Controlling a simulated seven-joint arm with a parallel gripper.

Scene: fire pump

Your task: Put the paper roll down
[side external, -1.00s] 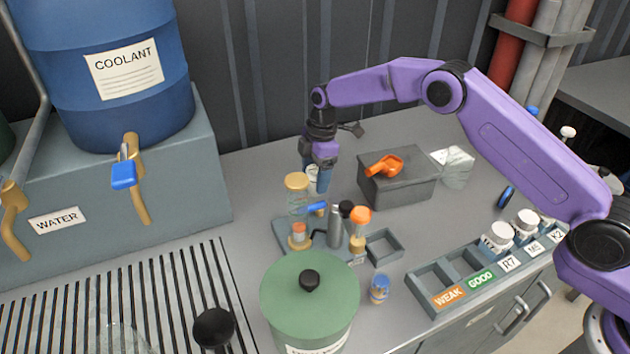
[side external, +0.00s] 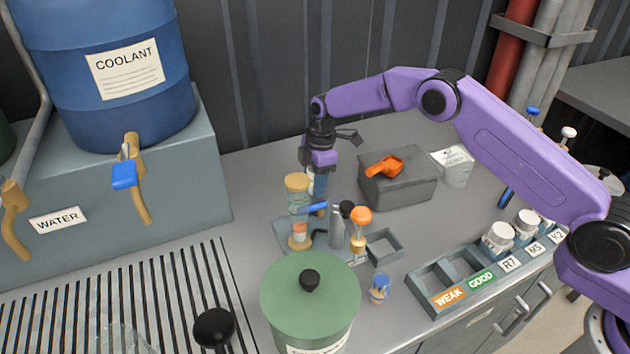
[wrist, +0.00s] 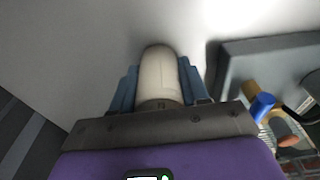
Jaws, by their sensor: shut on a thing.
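My gripper (wrist: 158,84) has its blue fingers shut on the paper roll (wrist: 160,75), a cream cylinder seen between them in the wrist view. In the side external view my gripper (side external: 317,182) points down at the back of the grey counter, behind a tan-capped glass jar. The jar and the fingers hide most of the roll there. I cannot tell whether the roll touches the counter (side external: 255,180).
A grey rack (side external: 283,238) with jars and bottles stands just in front of my gripper; it also shows at right in the wrist view (wrist: 240,47). A grey box (side external: 398,190) with an orange scoop (side external: 385,166) stands to the right. Bare counter lies to the left.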

